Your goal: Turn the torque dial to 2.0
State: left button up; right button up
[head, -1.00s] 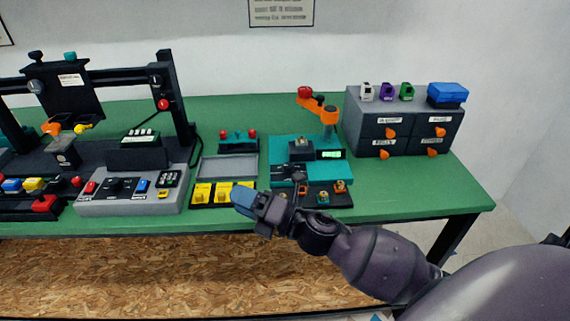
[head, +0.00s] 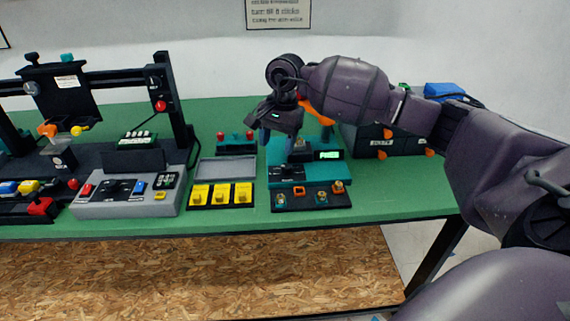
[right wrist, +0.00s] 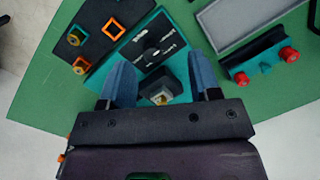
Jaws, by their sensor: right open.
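A small black dial panel with white markings (right wrist: 154,42) sits on the teal test fixture (head: 272,152); I take it for the torque dial, but its pointer and numbers are too small to read. In the head view the panel (head: 287,173) is at the fixture's front left. My right gripper (head: 277,136) is above the fixture, pointing down, open and empty. In the right wrist view its blue fingers (right wrist: 160,78) straddle a dark block with a pale top (right wrist: 160,92), with the dial just beyond the fingertips. Contact cannot be told. My left gripper is not in view.
A lit green display (head: 329,155) is on the fixture's right. A dark tray with orange-marked parts (head: 311,195) lies in front. Yellow blocks (head: 221,195) and a grey tray (head: 228,169) are left. A drawer cabinet (head: 372,140) stands behind my right arm.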

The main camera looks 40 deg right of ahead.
aim_at(287, 165)
pick_arm(q)
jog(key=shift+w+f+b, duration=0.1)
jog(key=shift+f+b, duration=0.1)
jog(key=shift+b, duration=0.2)
pick_arm(e)
jog(key=shift+h, duration=0.8)
jog(key=d+f, duration=0.1)
jog(key=f, duration=0.2)
jog(key=d+f, duration=0.1)
jog(key=f, duration=0.1)
jog(key=d+f, duration=0.1)
jog(key=f, duration=0.2)
jog(key=shift+w+d+f, duration=0.1)
jog(key=shift+w+f, duration=0.15)
jog(key=shift+f, duration=0.05)
jog(key=shift+c, duration=0.3)
jog(key=c, duration=0.9)
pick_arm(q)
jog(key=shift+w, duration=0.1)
pick_arm(e)
jog(key=shift+o, duration=0.2)
